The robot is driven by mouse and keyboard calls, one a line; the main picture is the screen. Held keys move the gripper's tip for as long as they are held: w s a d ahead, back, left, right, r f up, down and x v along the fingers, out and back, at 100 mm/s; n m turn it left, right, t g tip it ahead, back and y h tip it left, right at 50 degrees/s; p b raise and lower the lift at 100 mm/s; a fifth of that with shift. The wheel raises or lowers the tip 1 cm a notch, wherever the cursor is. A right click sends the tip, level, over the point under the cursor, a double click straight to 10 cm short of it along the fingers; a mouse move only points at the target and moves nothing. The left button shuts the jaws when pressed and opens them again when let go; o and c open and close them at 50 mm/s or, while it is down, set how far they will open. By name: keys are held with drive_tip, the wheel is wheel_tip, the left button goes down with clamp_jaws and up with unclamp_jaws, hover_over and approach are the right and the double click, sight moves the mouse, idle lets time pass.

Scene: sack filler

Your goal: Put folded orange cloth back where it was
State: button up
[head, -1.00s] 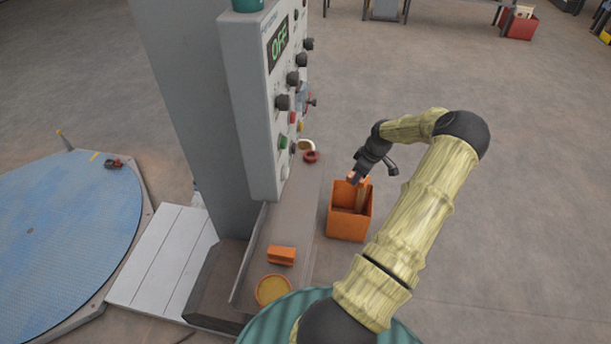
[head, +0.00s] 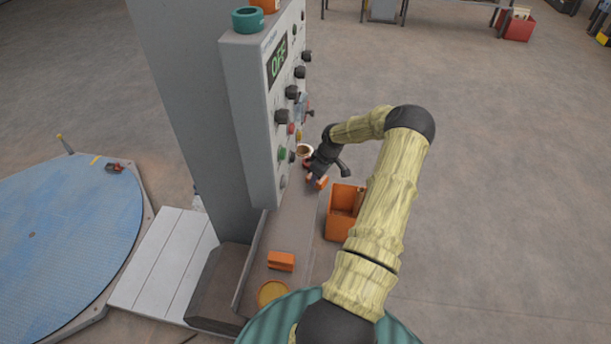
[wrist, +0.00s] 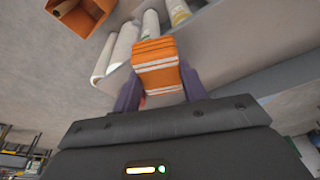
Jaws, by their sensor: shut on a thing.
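My gripper (head: 315,178) is shut on the folded orange cloth (wrist: 156,66), which shows pale stripes between its layers in the wrist view. In the head view the cloth (head: 322,183) is a small orange patch at the fingertips, partly hidden by my wrist. The gripper holds it over or beside the outer part of the grey ledge (head: 297,215), below the control panel. I cannot tell whether the cloth touches the ledge. An open orange bin (head: 338,224) stands to the right of the ledge, partly behind my arm.
An orange block (head: 281,261) and a round yellow-topped container (head: 272,292) are on the near ledge. The control panel (head: 256,110) with protruding knobs rises close on the left. Floor to the right is clear.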

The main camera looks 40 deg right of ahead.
sight(307, 176)
drive_tip(key=shift+w+a, duration=0.1)
drive_tip(key=shift+w+a+r, duration=0.1)
drive_tip(key=shift+w+a, duration=0.1)
drive_tip(key=shift+w, duration=0.05)
drive_tip(key=shift+w+a+p, duration=0.75)
drive_tip(key=shift+w+a, duration=0.3)
drive_tip(key=shift+w, duration=0.1)
drive_tip(key=shift+w+a+f+p, duration=0.2)
drive_tip(key=shift+f+p, duration=0.25)
drive_tip(key=shift+f, duration=0.2)
drive_tip(key=shift+d+f, duration=0.1)
drive_tip(key=shift+f, duration=0.1)
drive_tip(key=o, duration=0.9)
drive_tip(key=b+v, duration=0.2)
drive_tip(key=v, duration=1)
drive_tip(key=shift+b, duration=0.35)
